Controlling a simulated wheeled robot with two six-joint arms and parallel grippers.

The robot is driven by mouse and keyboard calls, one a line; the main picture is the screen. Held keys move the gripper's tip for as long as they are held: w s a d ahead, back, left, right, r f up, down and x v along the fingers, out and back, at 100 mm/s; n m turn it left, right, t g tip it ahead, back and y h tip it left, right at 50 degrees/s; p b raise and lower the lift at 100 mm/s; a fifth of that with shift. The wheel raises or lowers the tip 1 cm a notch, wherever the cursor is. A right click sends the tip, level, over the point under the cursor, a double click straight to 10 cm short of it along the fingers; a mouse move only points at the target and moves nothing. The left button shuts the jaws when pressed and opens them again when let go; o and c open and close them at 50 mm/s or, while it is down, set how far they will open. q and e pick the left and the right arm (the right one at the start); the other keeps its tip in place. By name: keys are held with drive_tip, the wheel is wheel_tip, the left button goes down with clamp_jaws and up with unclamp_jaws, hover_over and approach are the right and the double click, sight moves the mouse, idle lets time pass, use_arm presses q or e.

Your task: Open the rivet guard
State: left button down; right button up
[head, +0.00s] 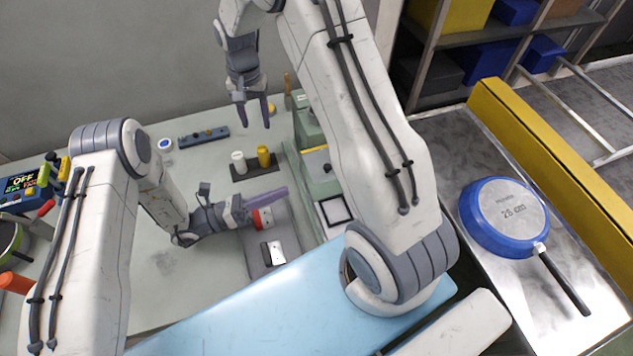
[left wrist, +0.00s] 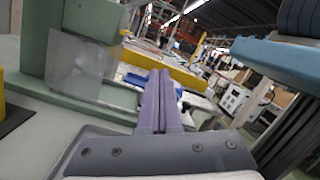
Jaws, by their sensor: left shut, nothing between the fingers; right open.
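The green rivet press (head: 318,160) stands at the back of the bench, partly hidden behind my right arm. In the left wrist view, a clear guard panel (left wrist: 85,68) hangs upright on the green press (left wrist: 32,50). My left gripper (head: 280,194) is shut and empty, left of the press and apart from the guard. Its purple fingers also show together in the left wrist view (left wrist: 160,95), right of the panel. My right gripper (head: 254,112) is open and empty, pointing down above the back of the bench.
A red and white item (head: 262,217) and a small white and black part (head: 272,253) are by a grey tray (head: 258,268). A dark holder (head: 257,171) carries white and yellow cylinders. A blue pan (head: 505,215) lies upside down on the metal conveyor at right, beside a yellow rail (head: 560,150).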

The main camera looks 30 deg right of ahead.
sight(326, 178)
use_arm(q)
drive_tip(key=s+d+m, duration=0.1)
drive_tip(key=d+m, duration=0.1)
drive_tip(key=d, duration=0.1)
drive_tip(key=d+m, duration=0.2)
drive_tip(key=d, duration=0.1)
drive_tip(key=s+d+m, duration=0.1)
drive_tip(key=d+m, duration=0.1)
drive_tip(key=d, duration=0.1)
drive_tip(key=shift+s+r+h, duration=0.3)
drive_tip(key=shift+r, duration=0.05)
drive_tip(key=shift+s+r, duration=0.2)
drive_tip(key=shift+r, duration=0.65)
drive_tip(key=shift+a+f, duration=0.1)
drive_tip(key=v, duration=0.9)
drive_tip(key=shift+a, duration=0.45)
idle(1.5)
